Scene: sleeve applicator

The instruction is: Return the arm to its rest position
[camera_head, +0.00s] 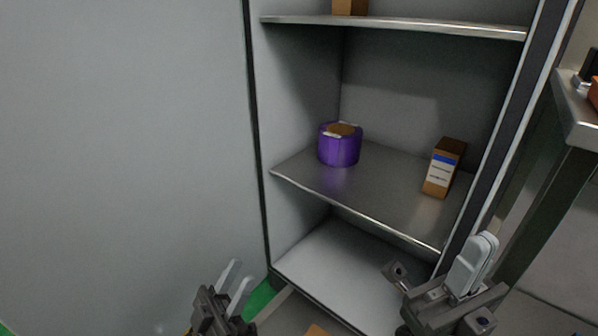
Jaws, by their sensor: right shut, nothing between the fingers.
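My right gripper (482,243) is at the lower right, in front of the cabinet's right side. Its fingers are shut together with nothing between them, and they point up. My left gripper (240,273) is at the bottom, left of the middle. Its two fingers stand apart with no object seen between them. Both grippers are clear of the items on the shelves. The rest of both arms is mostly out of view.
An open grey cabinet has a middle shelf (375,191) bearing a purple roll (338,150) and a brown labelled box (443,169). A brown item (350,6) is on the upper shelf (400,25). The cabinet bottom (335,262) looks bare. A metal table (578,115) stands at the right.

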